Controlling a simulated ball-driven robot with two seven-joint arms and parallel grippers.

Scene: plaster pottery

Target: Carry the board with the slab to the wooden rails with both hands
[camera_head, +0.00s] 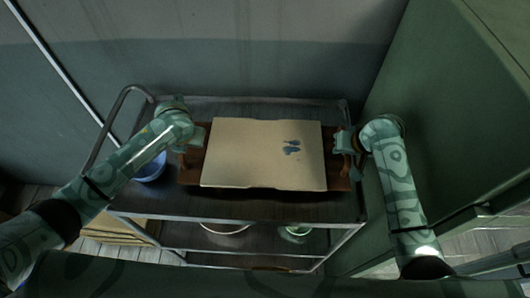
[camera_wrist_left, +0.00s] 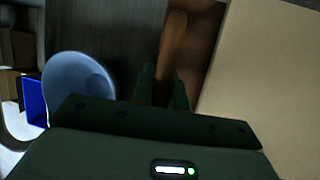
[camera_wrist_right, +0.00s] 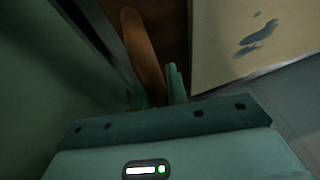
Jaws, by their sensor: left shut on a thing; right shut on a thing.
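The beige slab (camera_head: 262,155), with dark blue-grey marks right of its middle, lies flat on a red-brown wooden board (camera_head: 333,178). The board shows at both sides of the slab and looks about level. My left gripper (camera_head: 190,143) is shut on the wooden handle (camera_wrist_left: 173,50) at the board's left end. My right gripper (camera_head: 346,148) is shut on the handle (camera_wrist_right: 143,55) at its right end. Both handles pass between the fingers in the wrist views. The board is over the cart's top; I cannot tell whether it touches. I cannot make out the wooden rails.
The metal cart (camera_head: 240,206) has a raised tube handle at left and lower shelves. A blue bowl (camera_head: 150,168) stands left of the board, close to my left gripper. A bowl (camera_head: 225,228) and a green dish (camera_head: 298,231) sit below. A large green cabinet (camera_head: 440,95) stands close at right.

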